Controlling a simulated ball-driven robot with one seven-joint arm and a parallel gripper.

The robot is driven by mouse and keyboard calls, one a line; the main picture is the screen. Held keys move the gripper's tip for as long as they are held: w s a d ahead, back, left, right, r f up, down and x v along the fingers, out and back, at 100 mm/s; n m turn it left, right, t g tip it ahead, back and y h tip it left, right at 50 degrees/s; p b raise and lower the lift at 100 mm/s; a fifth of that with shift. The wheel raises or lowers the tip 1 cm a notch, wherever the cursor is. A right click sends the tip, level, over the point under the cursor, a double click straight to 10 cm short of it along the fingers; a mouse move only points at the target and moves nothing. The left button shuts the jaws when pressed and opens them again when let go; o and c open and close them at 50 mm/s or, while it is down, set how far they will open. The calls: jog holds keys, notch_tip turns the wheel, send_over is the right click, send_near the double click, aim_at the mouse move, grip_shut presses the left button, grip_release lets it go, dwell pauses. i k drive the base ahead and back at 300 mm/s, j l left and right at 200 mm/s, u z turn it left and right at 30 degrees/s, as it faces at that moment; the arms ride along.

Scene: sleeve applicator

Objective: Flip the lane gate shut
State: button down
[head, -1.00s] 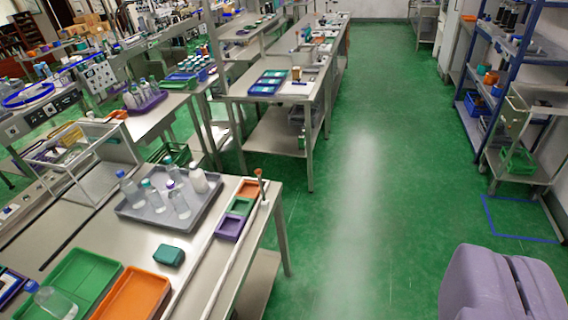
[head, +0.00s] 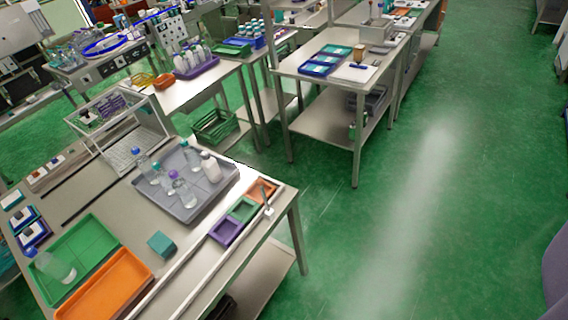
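A long pale rail (head: 222,256) runs along the right edge of the near steel table. At its far end stands a short, thin upright piece with a small knob (head: 265,198). I cannot tell whether this is the lane gate, and no other part is clearly a gate at this distance. A grey tray (head: 190,213) on the same table holds several clear bottles and a white one. My gripper's fingers are not in view.
The near table also carries a green tray (head: 90,238) with a lying bottle (head: 58,268), an orange tray (head: 118,287), a teal block (head: 161,244) and small coloured bins (head: 225,231). A second table (head: 300,66) stands behind. Green floor is open on the right.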

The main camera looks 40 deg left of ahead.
aim_at(260, 182)
jog(key=i+j, duration=0.25)
jog(key=i, duration=0.15)
jog(key=i+j+u, duration=0.1)
jog(key=i+j, duration=0.35)
jog(key=i, duration=0.3)
